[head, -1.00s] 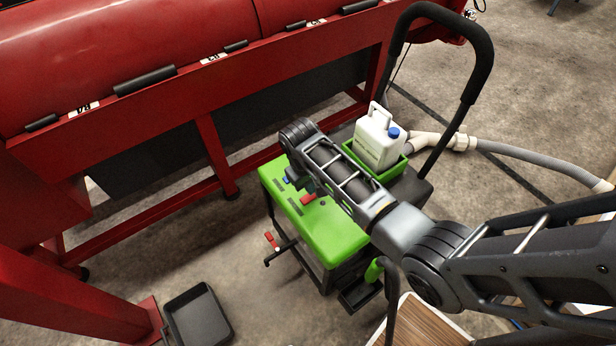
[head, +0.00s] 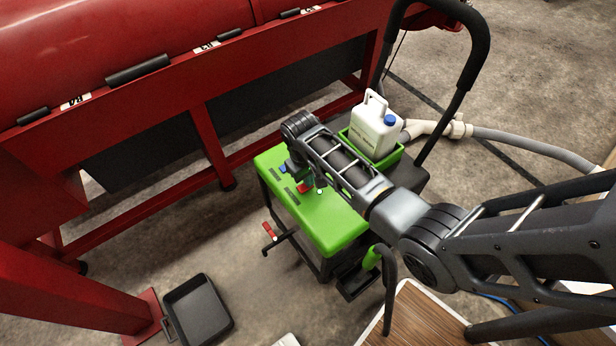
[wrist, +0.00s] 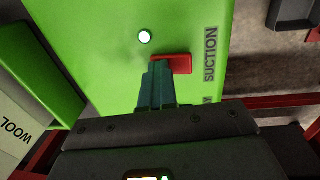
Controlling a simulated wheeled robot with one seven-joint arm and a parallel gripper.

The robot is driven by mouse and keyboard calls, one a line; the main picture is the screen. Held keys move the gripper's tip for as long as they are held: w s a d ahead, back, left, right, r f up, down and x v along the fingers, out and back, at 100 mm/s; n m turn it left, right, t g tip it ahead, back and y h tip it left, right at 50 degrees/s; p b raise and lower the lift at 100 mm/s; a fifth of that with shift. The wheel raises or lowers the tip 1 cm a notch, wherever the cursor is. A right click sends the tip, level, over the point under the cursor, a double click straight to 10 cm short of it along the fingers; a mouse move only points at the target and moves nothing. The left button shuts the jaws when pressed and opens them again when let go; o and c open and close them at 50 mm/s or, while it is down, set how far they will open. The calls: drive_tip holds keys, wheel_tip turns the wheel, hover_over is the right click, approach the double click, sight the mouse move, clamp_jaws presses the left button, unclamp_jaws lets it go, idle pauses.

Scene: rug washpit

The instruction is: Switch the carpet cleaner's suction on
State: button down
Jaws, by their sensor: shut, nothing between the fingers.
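The carpet cleaner (head: 325,222) has a green top and stands on the floor below my arm. On its top is a red switch (head: 303,188); in the wrist view the red switch (wrist: 178,63) sits beside the printed word SUCTION. A round lamp (wrist: 144,36) near it glows white; the lamp also shows in the head view (head: 320,190). My gripper (wrist: 157,66) is shut and empty, its fingertips at the left end of the red switch and covering part of it. I cannot tell whether they touch it. In the head view my arm hides part of the panel.
A blue switch (head: 283,168) lies farther along the panel. A white jug (head: 374,130) stands in a green holder behind. A black handle (head: 478,60) and grey hose (head: 520,143) rise at the right. A red machine (head: 130,90) stands behind; a black tray (head: 198,308) lies on the floor.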

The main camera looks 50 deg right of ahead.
drive_tip(key=shift+a, duration=0.15)
drive_tip(key=shift+w+a+r+p, duration=0.15)
drive_tip(key=shift+a+p, duration=0.25)
drive_tip(key=shift+a, duration=0.25)
drive_tip(key=shift+r+p, duration=0.45)
wheel_tip(320, 180, up, 13)
drive_tip(key=a+p, duration=0.2)
drive_tip(key=p, duration=0.2)
drive_tip(key=shift+w, duration=0.2)
